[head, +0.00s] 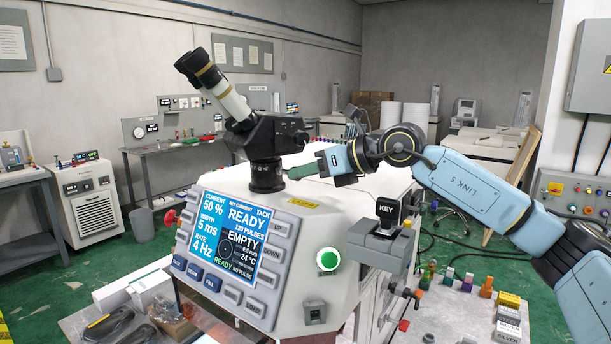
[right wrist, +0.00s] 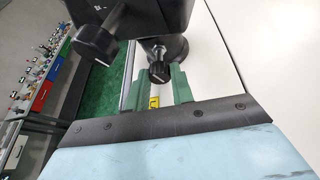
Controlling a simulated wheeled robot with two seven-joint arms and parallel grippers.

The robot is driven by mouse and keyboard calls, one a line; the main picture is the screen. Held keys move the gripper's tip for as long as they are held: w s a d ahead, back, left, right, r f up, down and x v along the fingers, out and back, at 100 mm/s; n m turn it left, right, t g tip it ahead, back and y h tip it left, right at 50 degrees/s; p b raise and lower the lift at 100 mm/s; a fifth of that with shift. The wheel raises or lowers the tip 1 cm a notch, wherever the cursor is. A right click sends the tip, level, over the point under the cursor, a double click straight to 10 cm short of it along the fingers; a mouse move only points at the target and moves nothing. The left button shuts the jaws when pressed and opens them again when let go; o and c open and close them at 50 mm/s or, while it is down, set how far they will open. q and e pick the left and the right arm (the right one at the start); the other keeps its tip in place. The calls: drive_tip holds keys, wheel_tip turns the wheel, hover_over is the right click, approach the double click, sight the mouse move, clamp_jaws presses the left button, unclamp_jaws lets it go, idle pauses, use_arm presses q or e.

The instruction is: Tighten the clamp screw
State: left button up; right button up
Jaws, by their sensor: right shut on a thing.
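The clamp screw (right wrist: 159,73) is a small black ribbed knob at the foot of the microscope's dark round post, in the right wrist view. My right gripper (right wrist: 155,78) has its green fingers on either side of it and is shut on it. In the head view, my right gripper (head: 291,173) reaches in from the right against the post of the microscope (head: 264,136), and the screw is hidden there. My left gripper is in neither view.
A larger black knob (right wrist: 95,43) hangs from the microscope head close to the fingers. The white welder housing (head: 372,171) lies under my right gripper. In front are the control panel (head: 231,253), a green button (head: 327,260) and a KEY block (head: 388,211).

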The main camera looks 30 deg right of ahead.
drive_tip(key=shift+w+d+f+m+y+b, duration=0.1)
drive_tip(key=shift+m+y+b, duration=0.2)
drive_tip(key=shift+m+y, duration=0.65)
drive_tip(key=shift+m, duration=0.25)
drive_tip(key=o, duration=1)
drive_tip(key=b+v, duration=0.4)
drive_tip(key=v, duration=0.9)
drive_tip(key=shift+r, duration=0.3)
drive_tip(key=shift+d, duration=0.15)
